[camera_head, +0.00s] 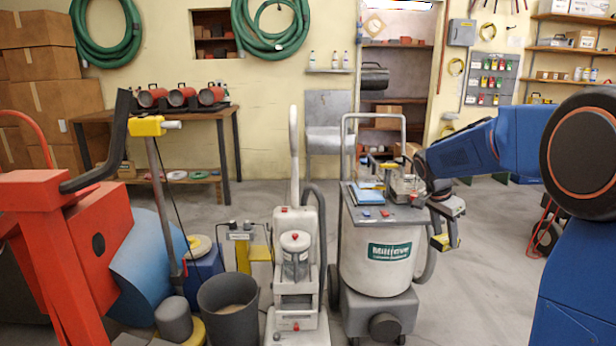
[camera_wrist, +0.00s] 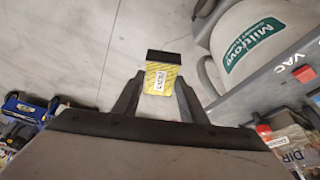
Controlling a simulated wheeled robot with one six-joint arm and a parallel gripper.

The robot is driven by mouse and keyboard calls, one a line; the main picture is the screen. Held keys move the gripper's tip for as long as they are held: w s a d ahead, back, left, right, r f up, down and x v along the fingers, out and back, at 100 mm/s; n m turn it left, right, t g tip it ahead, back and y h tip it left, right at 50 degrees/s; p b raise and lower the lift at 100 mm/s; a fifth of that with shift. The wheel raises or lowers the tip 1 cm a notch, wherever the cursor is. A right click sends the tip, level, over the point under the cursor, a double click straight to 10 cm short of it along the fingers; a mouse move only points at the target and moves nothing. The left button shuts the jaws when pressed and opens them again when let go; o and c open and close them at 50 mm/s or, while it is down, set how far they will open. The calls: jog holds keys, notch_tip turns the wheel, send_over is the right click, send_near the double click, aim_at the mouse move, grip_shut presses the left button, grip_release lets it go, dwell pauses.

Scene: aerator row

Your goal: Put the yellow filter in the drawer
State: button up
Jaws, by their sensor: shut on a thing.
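My gripper (camera_head: 443,240) hangs low beside the grey-topped vacuum on the right in the head view. In the wrist view my gripper (camera_wrist: 157,95) is shut on the yellow filter (camera_wrist: 160,79), with a finger on each side. The filter is a small yellow block with a white label and a black end. In the head view a bit of the yellow filter (camera_head: 444,243) shows at the fingertips. It is held in the air, clear of the floor. I cannot pick out a drawer with certainty in either view.
A large white drum vacuum (camera_head: 381,258) stands just left of my gripper, and its drum also shows in the wrist view (camera_wrist: 235,40). A white upright machine (camera_head: 296,270), a dark bin (camera_head: 229,303) and a red machine (camera_head: 85,265) stand further left. Floor behind is open.

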jog(key=w+a+f+n+t+y, duration=0.1)
jog(key=w+a+f+n, duration=0.2)
jog(key=f, duration=0.5)
jog(key=w+a+f+n+t, duration=0.1)
jog(key=w+a+f+n, duration=0.2)
jog(key=w+a+f, duration=0.2)
jog(key=w+a+f+n+t+y, duration=0.1)
jog(key=w+a+f+n, duration=0.3)
jog(key=f, duration=0.6)
jog(key=shift+f+y, duration=0.3)
jog(key=shift+f, duration=0.1)
